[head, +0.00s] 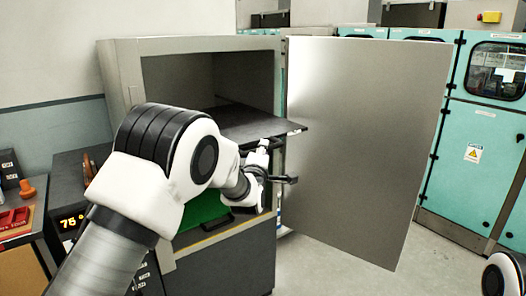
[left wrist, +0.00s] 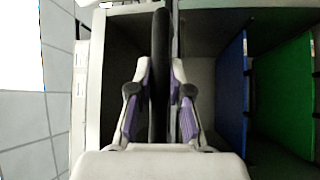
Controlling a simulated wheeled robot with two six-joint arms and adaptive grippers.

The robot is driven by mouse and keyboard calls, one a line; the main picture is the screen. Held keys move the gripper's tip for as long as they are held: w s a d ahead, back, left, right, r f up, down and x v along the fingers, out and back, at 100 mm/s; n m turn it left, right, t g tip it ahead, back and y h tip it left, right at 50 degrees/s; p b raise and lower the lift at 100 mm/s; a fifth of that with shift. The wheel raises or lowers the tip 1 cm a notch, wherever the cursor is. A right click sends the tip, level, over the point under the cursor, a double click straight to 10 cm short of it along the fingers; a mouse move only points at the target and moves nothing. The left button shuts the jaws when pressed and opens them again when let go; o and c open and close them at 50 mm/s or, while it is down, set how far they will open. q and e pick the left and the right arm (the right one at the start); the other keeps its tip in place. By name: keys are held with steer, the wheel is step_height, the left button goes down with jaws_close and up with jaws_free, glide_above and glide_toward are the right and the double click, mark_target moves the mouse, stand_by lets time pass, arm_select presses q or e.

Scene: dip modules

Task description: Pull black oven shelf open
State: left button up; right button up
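The black oven shelf (head: 245,122) is a dark flat plate in the oven's upper opening. Its front right corner sticks out past the oven's front edge. My left gripper (head: 270,172) is in front of and just below the shelf, and a short dark bar shows at its right side. In the left wrist view, both fingers of my left gripper (left wrist: 162,85) lie close on either side of a long black bar (left wrist: 161,45), which looks like a handle. The arm hides part of the shelf's front edge. My right gripper is not in view.
The oven's grey door (head: 365,140) stands wide open at the right. A green shelf (head: 203,208) lies lower; the left wrist view also shows a blue shelf (left wrist: 232,90). Teal cabinets (head: 478,150) stand behind at right. A dark bench unit (head: 72,205) is at left.

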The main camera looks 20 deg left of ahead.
arm_select(q)
steer(key=shift+o, duration=1.4)
steer(key=s+d+f, duration=0.1)
steer(key=s, duration=1)
steer(key=shift+s+d+f, duration=0.2)
steer(key=shift+s+f, duration=0.15)
steer(key=shift+f, duration=0.05)
